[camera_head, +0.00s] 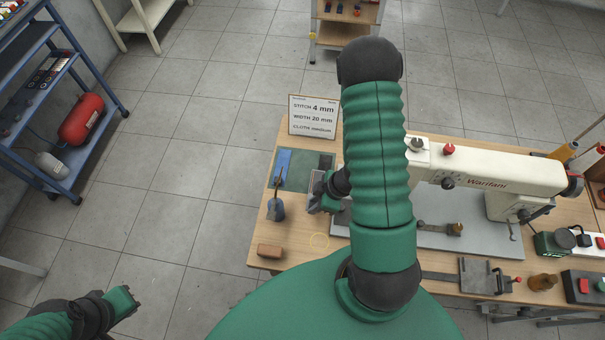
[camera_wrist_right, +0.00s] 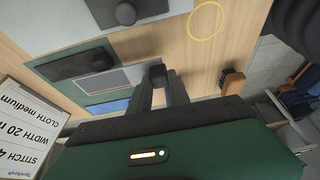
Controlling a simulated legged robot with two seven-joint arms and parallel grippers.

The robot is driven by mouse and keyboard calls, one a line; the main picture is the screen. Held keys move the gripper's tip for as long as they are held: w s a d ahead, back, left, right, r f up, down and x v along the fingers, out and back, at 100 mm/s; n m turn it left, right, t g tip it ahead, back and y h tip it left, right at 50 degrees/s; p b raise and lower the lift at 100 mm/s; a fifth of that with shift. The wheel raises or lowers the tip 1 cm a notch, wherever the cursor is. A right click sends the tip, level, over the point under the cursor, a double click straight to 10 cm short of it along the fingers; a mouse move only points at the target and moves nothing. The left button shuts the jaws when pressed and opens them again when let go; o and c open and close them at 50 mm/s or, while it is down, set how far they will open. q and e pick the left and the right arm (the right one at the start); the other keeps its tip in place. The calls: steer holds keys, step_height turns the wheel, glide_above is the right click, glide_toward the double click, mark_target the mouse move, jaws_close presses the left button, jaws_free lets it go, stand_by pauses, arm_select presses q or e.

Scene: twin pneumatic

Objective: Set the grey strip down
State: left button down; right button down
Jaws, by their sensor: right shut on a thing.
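The grey strip (camera_head: 317,181) shows as a grey, pale-edged patch beside my right gripper (camera_head: 322,202) in the head view. In the right wrist view the grey strip (camera_wrist_right: 108,81) reaches to the fingertips of my right gripper (camera_wrist_right: 160,82), which is shut on it. The grip itself is mostly hidden. The strip appears over the green mat (camera_head: 296,176); I cannot tell whether it touches the mat. My left gripper (camera_head: 122,301) is away from the table at lower left, and its jaw opening is unclear.
A blue strip (camera_head: 283,166) and a dark piece lie on the mat. A small blue-grey tool (camera_head: 276,207), a brown block (camera_head: 270,251) and a yellow ring mark (camera_head: 319,241) are at the table's front left. A sewing machine (camera_head: 490,174) stands right; a sign (camera_head: 312,117) stands behind.

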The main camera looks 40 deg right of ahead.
steer(key=w+d+p, duration=0.1)
steer(key=w, duration=0.2)
steer(key=w+d+p, duration=0.1)
steer(key=w, duration=0.3)
steer(key=w+d+p, duration=0.1)
steer(key=w, duration=0.2)
steer(key=shift+w+d+f+p, duration=0.15)
steer(key=shift+d+f+p, duration=0.2)
steer(key=shift+d+f, duration=0.05)
steer(key=f, duration=0.3)
steer(key=shift+w+d+f, duration=0.15)
steer(key=shift+d+f, duration=0.05)
steer(key=shift+f, duration=0.1)
steer(key=shift+a, duration=0.1)
steer(key=c, duration=1.2)
jaws_free()
steer(key=shift+f, duration=0.1)
